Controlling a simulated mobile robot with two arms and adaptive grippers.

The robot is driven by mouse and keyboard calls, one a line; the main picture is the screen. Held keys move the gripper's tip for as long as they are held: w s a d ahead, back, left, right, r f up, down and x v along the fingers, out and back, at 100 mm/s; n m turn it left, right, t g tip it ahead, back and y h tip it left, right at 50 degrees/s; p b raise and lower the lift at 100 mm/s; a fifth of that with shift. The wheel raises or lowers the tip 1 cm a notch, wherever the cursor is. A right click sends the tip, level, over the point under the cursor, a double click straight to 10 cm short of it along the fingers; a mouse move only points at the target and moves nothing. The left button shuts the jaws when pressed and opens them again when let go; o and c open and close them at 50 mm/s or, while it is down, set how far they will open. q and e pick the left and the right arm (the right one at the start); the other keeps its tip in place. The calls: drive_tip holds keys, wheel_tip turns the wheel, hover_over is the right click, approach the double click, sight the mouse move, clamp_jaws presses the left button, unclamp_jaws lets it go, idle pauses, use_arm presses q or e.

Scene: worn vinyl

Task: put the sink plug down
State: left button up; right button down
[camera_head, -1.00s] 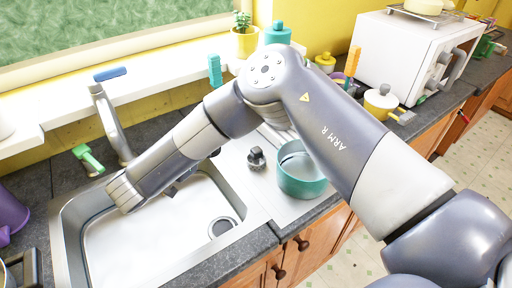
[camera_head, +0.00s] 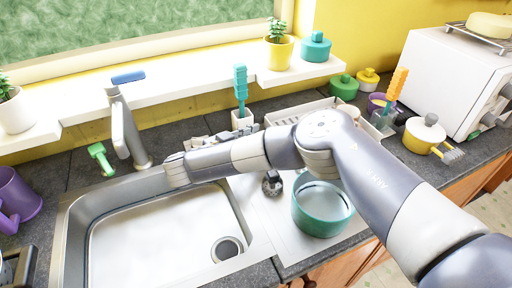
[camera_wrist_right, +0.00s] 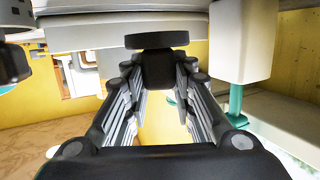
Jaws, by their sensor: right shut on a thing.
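The sink plug (camera_wrist_right: 157,40) is a black disc with a square black knob. In the right wrist view its knob is between the fingers of my right gripper (camera_wrist_right: 157,75), which is shut on it. In the head view my right gripper (camera_head: 222,138) shows only partly behind my forearm, above the back of the counter, and the plug cannot be made out there. The steel sink (camera_head: 150,240) is empty, with its round drain (camera_head: 227,250) open at the right. My left gripper is out of view.
A teal pot (camera_head: 322,210) and a small dark object (camera_head: 272,184) stand on the drainboard right of the sink. The tap (camera_head: 126,130) rises behind the basin. A teal brush (camera_head: 241,88) stands in a white holder. A dish rack (camera_head: 300,113) is behind my arm.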

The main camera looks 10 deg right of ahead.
wheel_tip(320, 180, down, 4)
drive_tip(key=shift+r, duration=0.25)
drive_tip(key=shift+f+b, duration=0.2)
drive_tip(key=shift+b, duration=0.1)
drive_tip(key=c, duration=1.3)
unclamp_jaws()
drive_tip(key=shift+r, duration=0.1)
drive_tip(key=shift+c, duration=0.2)
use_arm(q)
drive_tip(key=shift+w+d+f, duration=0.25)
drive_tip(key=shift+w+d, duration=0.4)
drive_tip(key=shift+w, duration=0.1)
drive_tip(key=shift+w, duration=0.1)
